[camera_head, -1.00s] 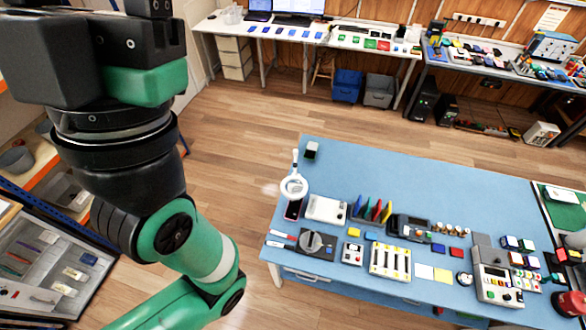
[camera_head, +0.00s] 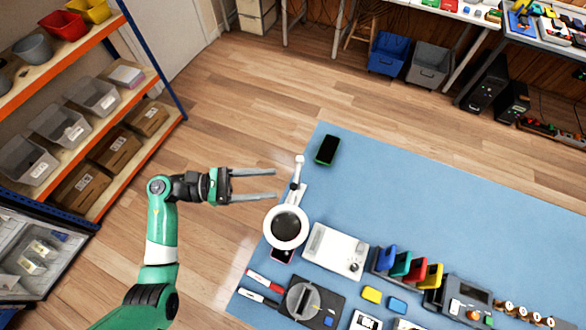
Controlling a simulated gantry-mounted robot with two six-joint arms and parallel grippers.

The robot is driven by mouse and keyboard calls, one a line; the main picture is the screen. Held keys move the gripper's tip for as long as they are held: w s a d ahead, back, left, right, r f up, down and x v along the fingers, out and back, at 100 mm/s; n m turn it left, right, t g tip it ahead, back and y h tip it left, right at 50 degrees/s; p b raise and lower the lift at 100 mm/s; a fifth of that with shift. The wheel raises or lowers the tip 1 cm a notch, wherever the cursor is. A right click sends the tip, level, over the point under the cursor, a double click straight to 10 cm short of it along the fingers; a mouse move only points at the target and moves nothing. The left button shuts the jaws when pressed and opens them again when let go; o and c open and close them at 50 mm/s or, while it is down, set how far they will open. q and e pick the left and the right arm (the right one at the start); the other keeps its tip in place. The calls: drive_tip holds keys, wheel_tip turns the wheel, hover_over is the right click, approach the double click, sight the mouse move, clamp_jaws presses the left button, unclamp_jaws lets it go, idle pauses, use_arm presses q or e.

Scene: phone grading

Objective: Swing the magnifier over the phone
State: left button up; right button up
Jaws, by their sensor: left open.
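The magnifier is a white ring with a dark-looking lens (camera_head: 286,227) on a white arm (camera_head: 298,180) at the left edge of the blue table. A dark, pink-edged phone-like slab (camera_head: 283,256) lies partly hidden just below the ring. A dark block with a green edge (camera_head: 327,150) lies farther back, clear of the ring; I cannot tell if it is a phone. My left gripper (camera_head: 275,184) is open and empty. Its two long fingers point right, their tips left of the magnifier's arm and apart from it in the picture. My right gripper is not in view.
A white scale-like device (camera_head: 336,250) stands right of the magnifier, with coloured upright pieces (camera_head: 410,266) beyond it. The table's back is mostly clear. Shelves (camera_head: 100,115) stand at left.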

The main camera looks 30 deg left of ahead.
use_arm(q)
drive_tip(key=n+t+b, duration=0.1)
drive_tip(key=n+b, duration=0.1)
approach(294, 185)
drive_tip(key=r, duration=0.1)
drive_tip(key=s+f+t+y, duration=0.1)
drive_tip(key=s+f, duration=0.1)
drive_tip(key=x, duration=1.1)
drive_tip(key=shift+w+a+r, duration=0.2)
drive_tip(key=shift+w+r, duration=0.1)
drive_tip(key=shift+w, duration=0.1)
clamp_jaws()
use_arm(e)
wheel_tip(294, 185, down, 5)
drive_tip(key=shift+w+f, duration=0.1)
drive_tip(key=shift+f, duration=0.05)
